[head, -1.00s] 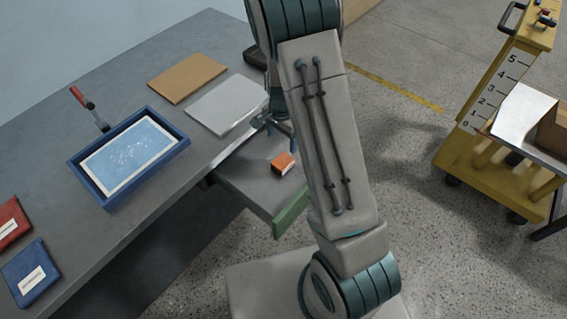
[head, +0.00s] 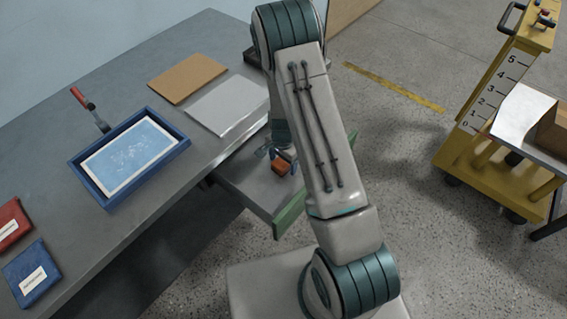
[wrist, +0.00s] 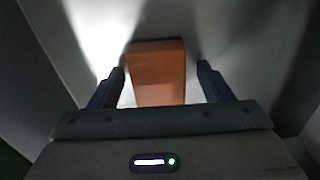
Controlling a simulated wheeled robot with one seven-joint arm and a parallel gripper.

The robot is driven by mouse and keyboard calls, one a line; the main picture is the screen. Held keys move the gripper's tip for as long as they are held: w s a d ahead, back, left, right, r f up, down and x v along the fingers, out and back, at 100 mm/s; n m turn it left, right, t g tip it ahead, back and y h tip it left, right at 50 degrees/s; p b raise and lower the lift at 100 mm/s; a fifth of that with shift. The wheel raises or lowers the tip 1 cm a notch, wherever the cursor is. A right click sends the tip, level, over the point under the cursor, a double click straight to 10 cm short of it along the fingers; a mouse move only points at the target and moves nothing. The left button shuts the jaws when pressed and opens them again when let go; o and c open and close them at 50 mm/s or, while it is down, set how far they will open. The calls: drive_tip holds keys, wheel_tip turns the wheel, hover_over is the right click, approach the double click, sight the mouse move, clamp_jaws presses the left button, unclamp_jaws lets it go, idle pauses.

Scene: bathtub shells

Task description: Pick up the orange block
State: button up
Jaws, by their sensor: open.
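The orange block (head: 281,167) lies in an open grey drawer (head: 243,184) with a green front at the edge of the workbench. In the wrist view the orange block (wrist: 157,72) sits between my two open fingers, with a gap on each side. My gripper (wrist: 161,72) is open and not closed on the block. In the head view my gripper (head: 284,156) is over the drawer at the block, partly hidden by my arm.
The grey workbench (head: 160,215) holds a blue tray (head: 110,202), a brown sheet (head: 187,78), a pale sheet (head: 226,106), and red (head: 12,226) and blue (head: 30,272) packets. A yellow cart (head: 478,170) stands at the right. Drawer walls surround the block.

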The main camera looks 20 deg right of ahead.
drive_tip(key=shift+f, duration=0.1)
drive_tip(key=c, duration=1.1)
drive_tip(key=shift+c, duration=0.2)
wheel_tip(320, 180, up, 10)
drive_tip(key=shift+r, duration=0.1)
drive_tip(key=o, duration=0.4)
drive_tip(key=shift+c, duration=1.1)
